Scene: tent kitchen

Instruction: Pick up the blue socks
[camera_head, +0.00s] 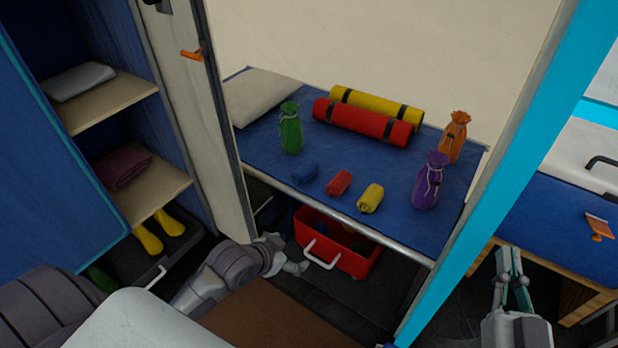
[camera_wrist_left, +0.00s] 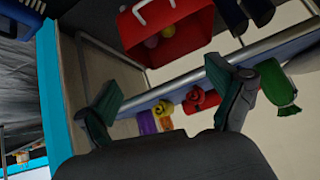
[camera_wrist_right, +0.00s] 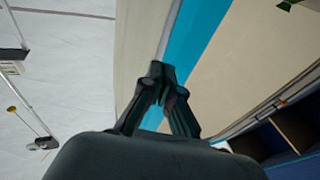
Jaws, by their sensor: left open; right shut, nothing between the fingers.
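The blue socks (camera_head: 305,172), a small rolled bundle, lie on the blue bed top near its front edge, left of a red roll (camera_head: 339,183) and a yellow roll (camera_head: 370,198). My left gripper (camera_head: 294,266) is open and empty, low in front of the bed and beside the red crate. Its spread fingers show in the left wrist view (camera_wrist_left: 165,98), where I cannot make out the blue socks. My right gripper (camera_head: 511,268) is shut and empty at the right, beyond the turquoise post and away from the socks; it also shows in the right wrist view (camera_wrist_right: 158,75).
A green bag (camera_head: 291,130) stands behind the socks; purple (camera_head: 428,182) and orange (camera_head: 453,137) bags stand at the right. Red (camera_head: 360,122) and yellow (camera_head: 375,104) mats lie behind. The red crate (camera_head: 362,262) sits under the bed's metal rail. A turquoise post (camera_head: 490,180) separates my grippers.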

